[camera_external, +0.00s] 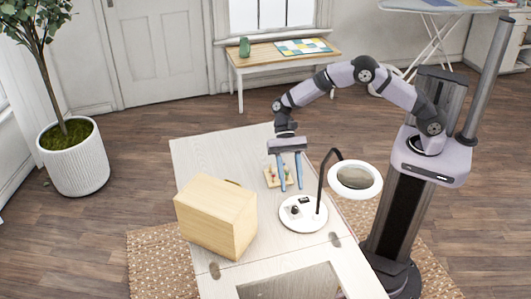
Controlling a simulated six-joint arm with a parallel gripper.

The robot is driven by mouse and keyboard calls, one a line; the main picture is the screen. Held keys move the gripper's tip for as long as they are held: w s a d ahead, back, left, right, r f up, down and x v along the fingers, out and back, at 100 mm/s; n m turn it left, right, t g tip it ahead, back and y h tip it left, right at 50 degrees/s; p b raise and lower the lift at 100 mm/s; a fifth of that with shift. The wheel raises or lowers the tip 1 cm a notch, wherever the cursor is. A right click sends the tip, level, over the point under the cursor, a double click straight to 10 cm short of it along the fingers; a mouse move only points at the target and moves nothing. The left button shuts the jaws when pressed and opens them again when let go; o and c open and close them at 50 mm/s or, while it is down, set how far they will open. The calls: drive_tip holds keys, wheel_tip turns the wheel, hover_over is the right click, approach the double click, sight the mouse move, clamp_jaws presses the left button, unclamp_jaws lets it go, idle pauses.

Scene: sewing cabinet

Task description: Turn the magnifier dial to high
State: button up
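The magnifier (355,179) has a white ring around its lens, on a black curved neck rising from a round white base (304,223). It stands near the table's right edge. A small dark dial (295,210) sits on the left part of the base, with a dark label or panel next to it; its setting is too small to read. My gripper (291,188) points down above the table, just behind the base as seen here. Its two blue fingers are apart with nothing visible between them. They appear clear of the dial.
A wooden box (215,217) stands left of the base on the pale table (203,152). A small wooden rack (270,183) with colored pieces is beside my fingers, partly hidden. The magnifier's neck and ring rise right of the base. The table's far left is clear.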

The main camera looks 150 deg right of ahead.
sight(295, 206)
drive_tip(key=shift+p+x, duration=0.7)
drive_tip(key=shift+x, duration=2.65)
clamp_jaws()
